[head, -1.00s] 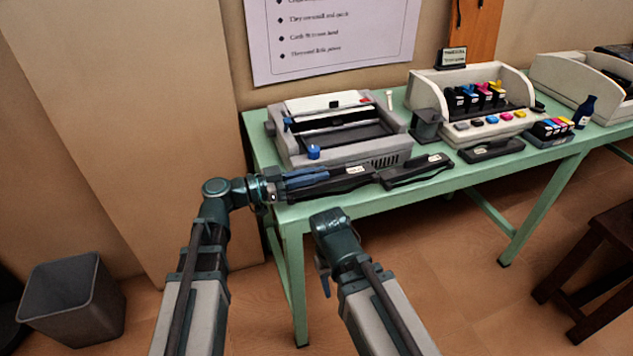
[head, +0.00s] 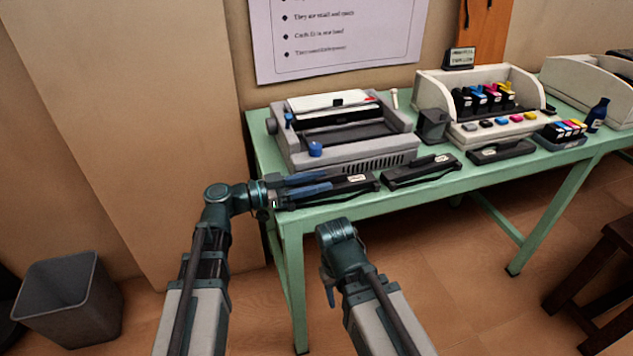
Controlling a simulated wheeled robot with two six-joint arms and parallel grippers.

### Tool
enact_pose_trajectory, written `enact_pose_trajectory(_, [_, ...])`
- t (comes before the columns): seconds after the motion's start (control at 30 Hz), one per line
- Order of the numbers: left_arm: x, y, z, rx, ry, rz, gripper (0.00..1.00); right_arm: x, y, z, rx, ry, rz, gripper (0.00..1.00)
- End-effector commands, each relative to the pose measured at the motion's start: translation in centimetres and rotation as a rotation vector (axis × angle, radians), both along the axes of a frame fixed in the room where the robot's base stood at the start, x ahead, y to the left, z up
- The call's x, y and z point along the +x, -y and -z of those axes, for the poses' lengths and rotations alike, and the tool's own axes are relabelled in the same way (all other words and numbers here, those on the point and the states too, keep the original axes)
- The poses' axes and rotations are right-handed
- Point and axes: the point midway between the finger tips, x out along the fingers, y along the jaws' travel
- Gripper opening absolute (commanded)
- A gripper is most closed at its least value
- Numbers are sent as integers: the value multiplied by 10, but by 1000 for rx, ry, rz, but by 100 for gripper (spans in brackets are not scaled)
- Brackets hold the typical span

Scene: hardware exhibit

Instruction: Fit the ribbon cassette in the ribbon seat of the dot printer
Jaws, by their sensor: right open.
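The dot printer (head: 400,145) is a grey box with an open dark bay on top, the ribbon seat (head: 345,132), and no cassette shows in it. A black ribbon cassette (head: 350,187) with a white label lies along the table's front edge, before the printer. My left gripper (head: 325,182) is at its left part, its two blue fingers apart, one behind the cassette and one over its near side. Whether they touch it is unclear. A second black cassette (head: 425,172) lies just right of it. My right gripper (head: 326,285) is low in front of the table, mostly hidden behind its wrist.
A dark bin (head: 433,124) and a white ink cartridge stand (head: 470,130) are to the right. The green table (head: 345,212) has only a narrow free strip in front.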

Motion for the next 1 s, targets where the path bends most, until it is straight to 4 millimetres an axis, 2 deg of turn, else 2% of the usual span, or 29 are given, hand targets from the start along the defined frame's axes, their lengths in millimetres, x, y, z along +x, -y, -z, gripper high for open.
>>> enact_pose_trajectory(0.3, [-1, -2, -4, 0, 0, -1, 42, 0, 0, -5, 0, 0, 0, 50])
enact_pose_trajectory(0.7, [-24, -77, -3, 0, 0, -5, 42, 0, 0, -3, 0, 0, 0, 50])
enact_pose_trajectory(0.83, [-31, -96, -3, 0, 0, -3, 42, 0, 0, -3, 0, 0, 0, 50])
enact_pose_trajectory(1.0, [-35, -111, -3, 0, 0, -2, 42, 0, 0, -3, 0, 0, 0, 50])
